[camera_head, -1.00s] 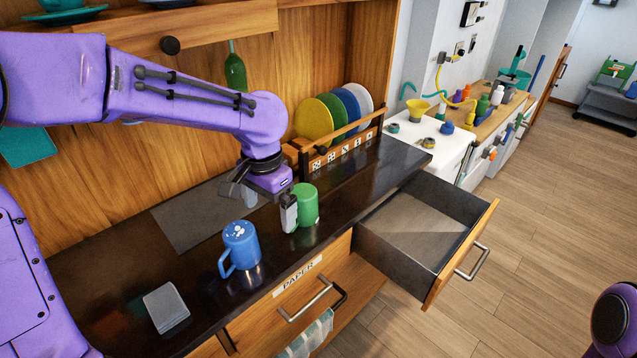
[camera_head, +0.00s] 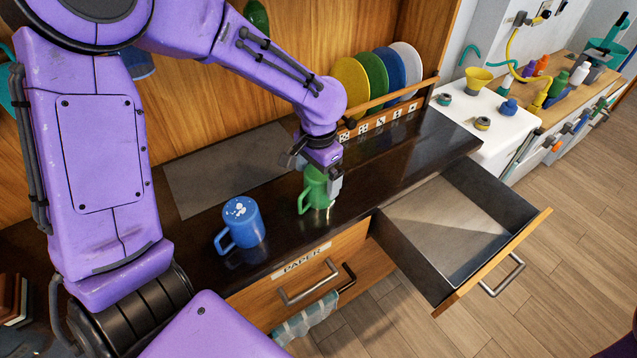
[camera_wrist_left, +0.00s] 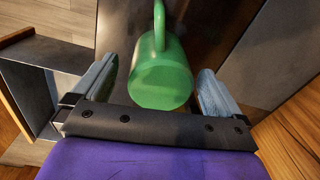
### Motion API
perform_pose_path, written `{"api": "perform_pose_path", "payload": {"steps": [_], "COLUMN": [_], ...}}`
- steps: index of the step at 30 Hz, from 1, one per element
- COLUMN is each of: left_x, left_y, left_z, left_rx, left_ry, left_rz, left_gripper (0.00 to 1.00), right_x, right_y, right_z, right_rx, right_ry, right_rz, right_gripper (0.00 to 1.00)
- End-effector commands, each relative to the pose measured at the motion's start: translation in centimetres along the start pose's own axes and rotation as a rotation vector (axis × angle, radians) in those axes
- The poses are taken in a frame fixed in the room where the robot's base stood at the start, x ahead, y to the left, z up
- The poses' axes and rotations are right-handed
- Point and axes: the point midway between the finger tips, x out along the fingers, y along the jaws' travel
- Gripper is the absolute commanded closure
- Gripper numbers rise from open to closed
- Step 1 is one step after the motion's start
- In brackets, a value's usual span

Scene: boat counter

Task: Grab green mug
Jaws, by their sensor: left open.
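In the left wrist view the green mug (camera_wrist_left: 161,80) sits between the two fingertips (camera_wrist_left: 157,88), with a visible gap on each side. Its handle points away from the gripper there. Part of the mug is hidden behind the gripper in the head view. My right gripper is not in view.
A blue mug (camera_head: 240,224) stands to the left of the green mug. An open drawer (camera_head: 450,225) juts out at the right. A rack with several coloured plates (camera_head: 375,82) stands behind. A grey mat (camera_head: 225,172) lies flat on the counter.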

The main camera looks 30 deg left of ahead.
Motion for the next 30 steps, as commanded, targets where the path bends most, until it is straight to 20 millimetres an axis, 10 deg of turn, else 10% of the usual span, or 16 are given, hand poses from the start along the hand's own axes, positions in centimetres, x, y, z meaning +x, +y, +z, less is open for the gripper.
{"api": "perform_pose_path", "payload": {"steps": [11, 17, 30], "left_x": [2.5, 2.5, 0.7], "left_y": [-0.1, -0.1, -0.1], "left_z": [0.0, 0.0, -0.1], "left_rx": [-0.002, -0.002, -0.002], "left_ry": [0.000, 0.000, 0.005], "left_rz": [0.000, 0.000, -0.002], "left_gripper": [0.00, 0.61, 0.61], "right_x": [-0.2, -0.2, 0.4], "right_y": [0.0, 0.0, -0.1], "right_z": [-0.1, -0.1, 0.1], "right_rx": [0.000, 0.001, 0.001], "right_ry": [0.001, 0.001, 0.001], "right_rz": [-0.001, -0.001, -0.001], "right_gripper": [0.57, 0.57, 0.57]}}
